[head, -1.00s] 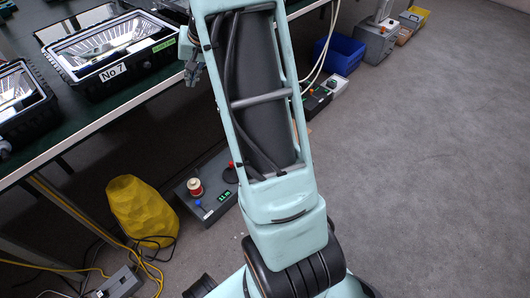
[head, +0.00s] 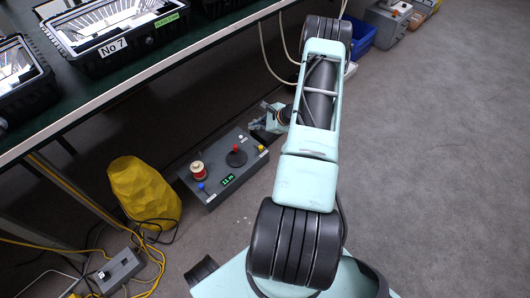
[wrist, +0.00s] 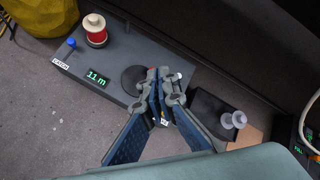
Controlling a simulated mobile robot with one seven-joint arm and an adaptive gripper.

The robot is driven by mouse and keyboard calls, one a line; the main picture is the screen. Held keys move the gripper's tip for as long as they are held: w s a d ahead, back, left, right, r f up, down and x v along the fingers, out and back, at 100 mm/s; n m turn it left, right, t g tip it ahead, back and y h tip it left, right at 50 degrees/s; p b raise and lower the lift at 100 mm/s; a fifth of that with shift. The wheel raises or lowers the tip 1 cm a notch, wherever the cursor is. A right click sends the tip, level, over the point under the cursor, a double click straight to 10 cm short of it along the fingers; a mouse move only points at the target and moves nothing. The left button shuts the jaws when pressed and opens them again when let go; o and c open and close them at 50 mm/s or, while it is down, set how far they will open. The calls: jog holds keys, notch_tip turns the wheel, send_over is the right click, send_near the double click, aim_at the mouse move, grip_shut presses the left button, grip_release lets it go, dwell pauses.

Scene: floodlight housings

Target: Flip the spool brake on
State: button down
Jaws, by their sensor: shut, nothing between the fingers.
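A grey spool box (head: 222,192) stands on the floor under the table edge, with a green display reading about 11 m. A red and cream spool (head: 198,170) sits at its left; it also shows in the wrist view (wrist: 96,32). A blue-tipped lever (head: 202,187) has a label reading CATCH in the wrist view. A black disc with a red knob (head: 235,148) is in the middle. A yellow-tipped lever (head: 261,148) is at the right end, its label unreadable. My gripper (head: 262,122) is shut and empty, just beyond the box's right end; in the wrist view its fingers (wrist: 160,78) hide that end.
A table with black crates (head: 118,45) overhangs at the upper left. A yellow faceted object (head: 143,192) and cables lie left of the box. A dark case with pale round pieces (wrist: 232,120) lies beyond it in the wrist view.

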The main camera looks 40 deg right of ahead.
jog(key=s+d+f+m+h, duration=0.2)
jog(key=s+f+m, duration=0.3)
jog(key=f, duration=0.4)
jog(key=s+d+f+m+t+h+b, duration=0.1)
jog(key=s+d+f+m+h, duration=0.1)
jog(key=s+f+m, duration=0.3)
notch_tip(320, 180, down, 4)
jog(key=shift+s+d+r+m, duration=0.15)
jog(key=shift+s+d+m, duration=0.15)
jog(key=shift+d+m, duration=0.6)
jog(key=shift+a, duration=0.3)
